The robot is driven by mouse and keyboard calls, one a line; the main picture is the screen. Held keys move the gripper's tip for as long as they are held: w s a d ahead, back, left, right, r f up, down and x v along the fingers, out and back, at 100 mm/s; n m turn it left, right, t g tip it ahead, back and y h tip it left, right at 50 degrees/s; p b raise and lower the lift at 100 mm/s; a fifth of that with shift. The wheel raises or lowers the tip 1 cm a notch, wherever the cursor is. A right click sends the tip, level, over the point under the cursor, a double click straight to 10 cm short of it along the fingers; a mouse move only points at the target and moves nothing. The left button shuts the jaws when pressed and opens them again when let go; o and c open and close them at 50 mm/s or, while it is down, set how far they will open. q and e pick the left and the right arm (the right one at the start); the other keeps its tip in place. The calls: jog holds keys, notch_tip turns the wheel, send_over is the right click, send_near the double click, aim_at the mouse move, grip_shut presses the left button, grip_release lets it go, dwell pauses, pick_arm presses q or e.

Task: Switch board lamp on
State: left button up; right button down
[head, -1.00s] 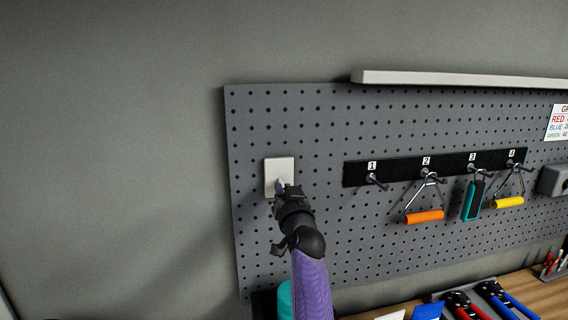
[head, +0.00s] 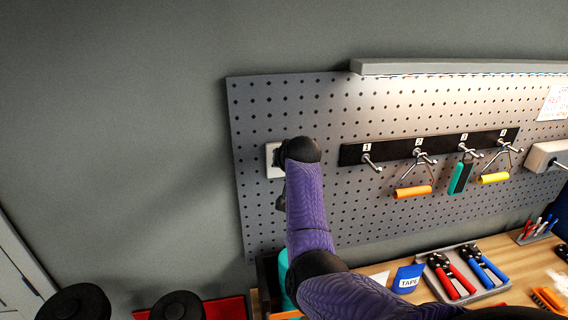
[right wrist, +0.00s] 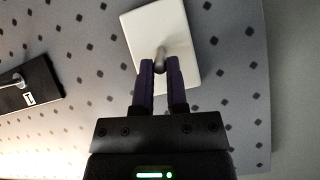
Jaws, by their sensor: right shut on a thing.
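The white switch plate (head: 271,168) is on the left part of the pegboard, mostly covered by my right wrist in the head view. In the right wrist view the plate (right wrist: 184,38) is clear, and a small grey lever (right wrist: 160,58) sticks out of it. My right gripper (right wrist: 161,68) is shut on that lever, one finger on each side. The board lamp (head: 460,67) is a long bar along the top of the pegboard. It is lit and casts bright light on the board below it. My left gripper is not in view.
The pegboard (head: 300,220) has a black hook rail (head: 390,151) with handles on several hooks. Dark round weights (head: 75,303) are at the lower left.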

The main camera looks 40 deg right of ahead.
jog(key=shift+g, duration=0.4)
jog(key=c, duration=0.6)
grip_release()
jog(key=shift+w, duration=0.1)
jog(key=shift+c, duration=0.2)
jog(key=shift+r, duration=0.1)
jog(key=b+v, duration=0.2)
jog(key=v, duration=0.7)
jog(key=shift+s+r, duration=0.25)
jog(key=shift+s, duration=0.1)
